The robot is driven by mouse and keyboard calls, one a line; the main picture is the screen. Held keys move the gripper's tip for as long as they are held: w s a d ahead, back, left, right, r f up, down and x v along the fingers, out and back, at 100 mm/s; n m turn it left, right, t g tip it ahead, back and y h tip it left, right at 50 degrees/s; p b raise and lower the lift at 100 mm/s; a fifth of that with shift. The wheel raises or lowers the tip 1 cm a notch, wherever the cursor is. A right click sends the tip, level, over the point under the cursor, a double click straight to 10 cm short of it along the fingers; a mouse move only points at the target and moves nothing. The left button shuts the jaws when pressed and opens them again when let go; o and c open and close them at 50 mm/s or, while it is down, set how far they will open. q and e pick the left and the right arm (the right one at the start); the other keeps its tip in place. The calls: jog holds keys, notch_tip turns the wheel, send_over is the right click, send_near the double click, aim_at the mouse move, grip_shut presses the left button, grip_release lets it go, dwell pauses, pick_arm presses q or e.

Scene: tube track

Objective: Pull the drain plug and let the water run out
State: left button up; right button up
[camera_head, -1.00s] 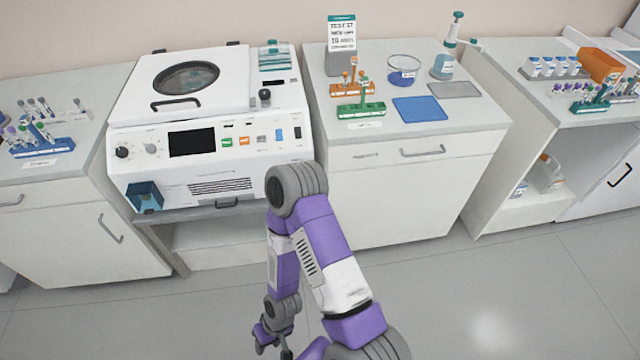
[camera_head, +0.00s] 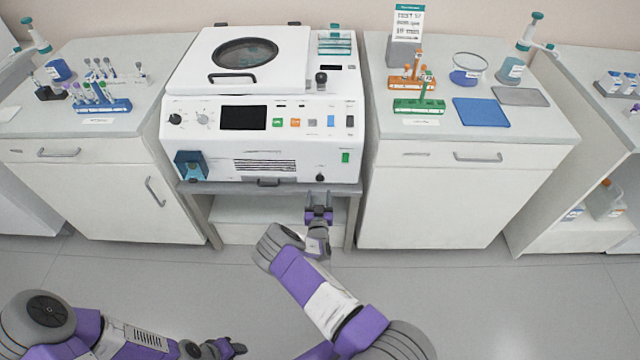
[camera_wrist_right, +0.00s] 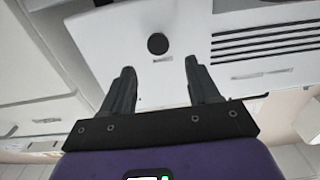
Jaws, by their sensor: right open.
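The white centrifuge (camera_head: 270,110) stands on a grey stand, its round-windowed lid closed. A small round black plug (camera_head: 320,177) sits low on its front panel at the right. The plug also shows in the right wrist view (camera_wrist_right: 157,44), seated in the white panel. No running water is visible. My right gripper (camera_head: 318,201) is open and empty, just below the plug. In the right wrist view, its two dark fingers (camera_wrist_right: 160,66) point toward the panel, with the plug beyond and between their tips, apart from them. My left gripper (camera_head: 228,348) is low at the bottom edge, away from the machine; its jaws are unclear.
The stand's lower shelf (camera_head: 270,215) is behind my right gripper. Side cabinets (camera_head: 455,205) flank the machine. Tube racks (camera_head: 418,106), a blue mat (camera_head: 481,112) and a glass bowl (camera_head: 468,68) stand on the right counter. The floor in front is clear.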

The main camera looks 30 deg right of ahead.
aim_at(320, 179)
jog(key=b+x, duration=0.1)
jog(key=x, duration=0.4)
jog(key=shift+d+f+b, duration=0.15)
jog(key=shift+b, duration=0.15)
jog(key=shift+x, duration=0.8)
jog(key=shift+c, duration=0.4)
